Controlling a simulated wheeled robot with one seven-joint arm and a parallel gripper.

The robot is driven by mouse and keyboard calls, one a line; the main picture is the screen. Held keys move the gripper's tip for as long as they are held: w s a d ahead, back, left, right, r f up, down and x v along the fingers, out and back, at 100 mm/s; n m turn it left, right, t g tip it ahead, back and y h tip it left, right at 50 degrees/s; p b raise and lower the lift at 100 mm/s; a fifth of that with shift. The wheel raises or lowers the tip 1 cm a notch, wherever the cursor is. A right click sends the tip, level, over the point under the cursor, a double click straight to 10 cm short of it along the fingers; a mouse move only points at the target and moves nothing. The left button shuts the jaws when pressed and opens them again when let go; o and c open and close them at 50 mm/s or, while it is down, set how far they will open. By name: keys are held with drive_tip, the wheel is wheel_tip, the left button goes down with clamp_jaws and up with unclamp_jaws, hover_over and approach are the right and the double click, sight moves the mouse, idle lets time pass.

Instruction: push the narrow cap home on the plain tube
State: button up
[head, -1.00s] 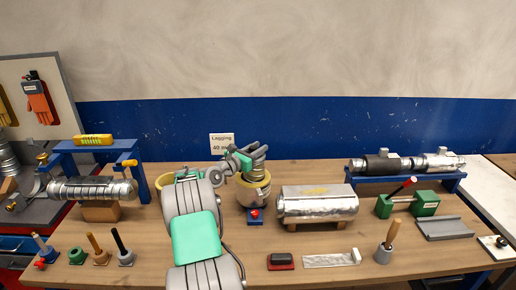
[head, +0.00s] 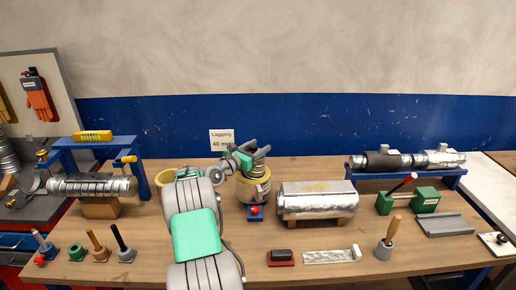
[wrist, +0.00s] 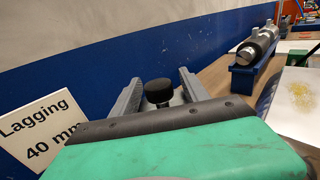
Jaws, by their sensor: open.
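My gripper (head: 257,150) is open, over the upright work holder with a yellowish rim (head: 253,191) in the middle of the bench. Silver parts show between the gripper and this holder, but my gripper hides most of them. In the wrist view, a black round-topped piece (wrist: 158,91) stands between the two spread fingers, apart from both as far as I can see. I cannot tell whether this is the narrow cap. The plain tube cannot be clearly made out, and any joint below the black piece is hidden.
A foil-clad cylinder (head: 317,200) lies just right of the holder. A blue rack (head: 437,178) bears tubes at the back right. A blue frame with a spiral duct (head: 92,186) stands at the left. Several handled tools line the front. The Lagging sign (head: 221,140) hangs behind.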

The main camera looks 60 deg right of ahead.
drive_tip(key=b+v, duration=0.2)
drive_tip(key=v, duration=0.5)
drive_tip(key=shift+a, duration=0.35)
drive_tip(key=shift+w, duration=0.1)
